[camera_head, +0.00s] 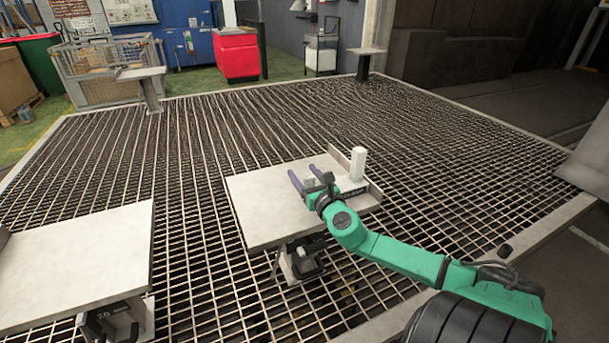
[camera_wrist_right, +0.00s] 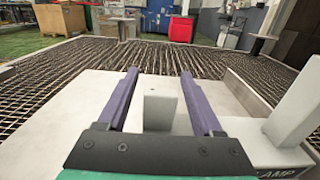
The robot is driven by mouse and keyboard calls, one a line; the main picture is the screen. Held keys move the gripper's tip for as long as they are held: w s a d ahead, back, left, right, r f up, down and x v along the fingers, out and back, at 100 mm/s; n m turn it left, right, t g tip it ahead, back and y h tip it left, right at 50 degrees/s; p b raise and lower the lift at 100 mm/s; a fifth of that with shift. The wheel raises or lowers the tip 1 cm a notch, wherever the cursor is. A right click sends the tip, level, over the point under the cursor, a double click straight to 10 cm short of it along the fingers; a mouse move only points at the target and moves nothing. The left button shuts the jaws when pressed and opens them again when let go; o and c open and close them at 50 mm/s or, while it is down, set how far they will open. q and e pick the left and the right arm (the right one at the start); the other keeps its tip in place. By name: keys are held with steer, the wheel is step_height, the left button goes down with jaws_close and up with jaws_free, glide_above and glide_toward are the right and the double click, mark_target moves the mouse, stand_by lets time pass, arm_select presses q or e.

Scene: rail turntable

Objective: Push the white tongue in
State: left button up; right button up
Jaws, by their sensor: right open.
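My right gripper (camera_head: 302,170) is over the middle pale table (camera_head: 262,222), its two purple fingers apart and pointing away from me. In the right wrist view the open fingers (camera_wrist_right: 158,74) reach forward either side of a small white upright block (camera_wrist_right: 161,110), with gaps on both sides. This block may be the white tongue; I cannot tell how far it stands out. A taller white post (camera_head: 357,163) stands to the right, beside a dark label partly reading "AMP" in the wrist view. My left gripper is out of view.
A low pale wall (camera_head: 374,189) runs along the middle table's right edge. Another pale table (camera_head: 75,262) stands at left. Metal grating (camera_head: 200,140) surrounds both. A red cabinet (camera_head: 236,55) and a wire cage (camera_head: 103,72) are at the back.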

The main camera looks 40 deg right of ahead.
jaws_close()
stand_by(1.4)
